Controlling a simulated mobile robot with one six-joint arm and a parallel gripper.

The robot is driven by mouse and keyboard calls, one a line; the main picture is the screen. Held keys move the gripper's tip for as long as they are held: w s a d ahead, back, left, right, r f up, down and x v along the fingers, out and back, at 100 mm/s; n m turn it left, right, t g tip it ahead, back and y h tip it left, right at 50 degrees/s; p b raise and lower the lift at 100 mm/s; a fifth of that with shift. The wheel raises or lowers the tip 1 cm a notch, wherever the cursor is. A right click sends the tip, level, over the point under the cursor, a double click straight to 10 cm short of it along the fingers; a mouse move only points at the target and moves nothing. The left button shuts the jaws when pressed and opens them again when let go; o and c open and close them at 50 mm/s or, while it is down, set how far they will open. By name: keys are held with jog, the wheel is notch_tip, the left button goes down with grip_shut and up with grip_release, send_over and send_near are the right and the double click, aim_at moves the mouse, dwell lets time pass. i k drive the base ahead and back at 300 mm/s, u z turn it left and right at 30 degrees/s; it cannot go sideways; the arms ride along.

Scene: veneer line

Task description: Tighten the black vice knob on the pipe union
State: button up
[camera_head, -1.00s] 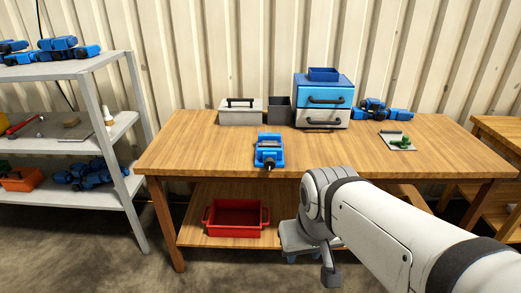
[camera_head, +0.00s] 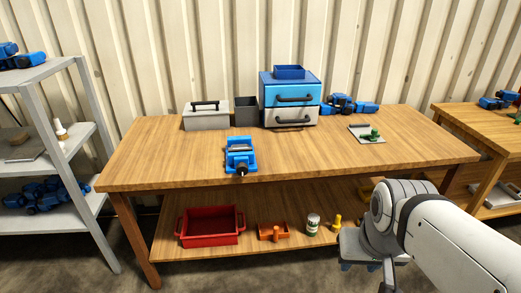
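The blue vice (camera_head: 240,153) stands at the front edge of the wooden workbench, left of its middle. Its black knob (camera_head: 242,170) faces me at the vice's near end. A pipe union cannot be made out in the jaws at this size. My arm comes in from the lower right. My gripper (camera_head: 386,276) hangs at the arm's end, low in front of the bench and well to the right of the vice, apart from it. Its fingers are not clearly shown, so I cannot tell whether it is open or shut.
On the workbench (camera_head: 330,165) are a grey toolbox (camera_head: 206,120), a dark bin (camera_head: 246,111), a drawer cabinet (camera_head: 290,97) and blue parts (camera_head: 345,104). The bench top around the vice is clear. A red tray (camera_head: 210,227) sits on the lower shelf. A metal rack (camera_head: 75,150) stands left.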

aim_at(242, 168)
jog(key=u, duration=0.05)
jog(key=i, duration=1)
jog(key=z, duration=0.05)
